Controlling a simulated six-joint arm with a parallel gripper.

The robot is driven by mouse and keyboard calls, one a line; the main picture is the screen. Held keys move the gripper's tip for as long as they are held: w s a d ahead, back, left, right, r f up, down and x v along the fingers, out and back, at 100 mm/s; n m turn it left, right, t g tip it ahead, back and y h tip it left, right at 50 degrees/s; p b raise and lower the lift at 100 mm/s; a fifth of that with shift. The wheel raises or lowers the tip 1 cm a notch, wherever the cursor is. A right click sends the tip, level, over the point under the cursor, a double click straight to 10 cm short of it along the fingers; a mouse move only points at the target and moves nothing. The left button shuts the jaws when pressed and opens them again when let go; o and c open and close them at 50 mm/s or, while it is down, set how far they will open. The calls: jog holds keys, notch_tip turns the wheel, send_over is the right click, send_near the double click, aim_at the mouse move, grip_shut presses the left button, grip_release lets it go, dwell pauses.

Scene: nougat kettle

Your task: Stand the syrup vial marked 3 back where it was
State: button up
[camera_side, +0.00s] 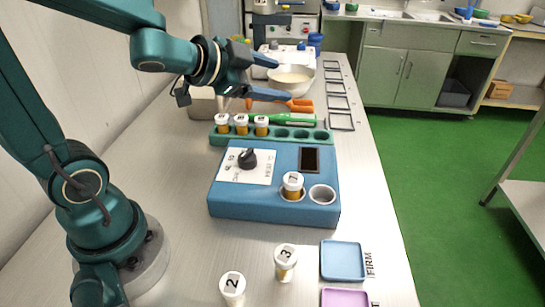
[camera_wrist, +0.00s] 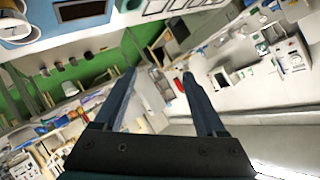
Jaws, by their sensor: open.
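The vial marked 3 (camera_side: 285,262) stands upright on the bare bench, with a white cap and amber contents. The vial marked 2 (camera_side: 232,288) stands in front of it to the left, partly cut off by the frame. Another capped vial (camera_side: 292,186) sits in the left well of the blue device (camera_side: 225,196); the right well (camera_side: 322,194) is empty. The green rack (camera_side: 217,139) holds three vials in its left holes, and its right holes are empty. My gripper (camera_side: 275,72) is open and empty, high behind the rack; its spread fingers show in the wrist view (camera_wrist: 160,75).
A blue tray (camera_side: 342,262) beside a FIRM label and a purple tray (camera_side: 345,298) lie at the front right. A black knob (camera_side: 247,159) stands up from the device. A white bowl (camera_side: 292,83), orange-handled tool (camera_side: 298,104) and several dark frames (camera_side: 341,121) lie farther back.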

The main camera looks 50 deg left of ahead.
jog(key=s+d+f+n+g, duration=0.2)
jog(key=s+d+n+g, duration=0.1)
jog(key=s, duration=0.5)
jog(key=s+d+f+n+g, duration=0.2)
jog(key=s+d+n+g, duration=0.1)
jog(key=s, duration=0.6)
jog(key=shift+s+n+g, duration=0.2)
jog(key=shift+n+g, duration=0.5)
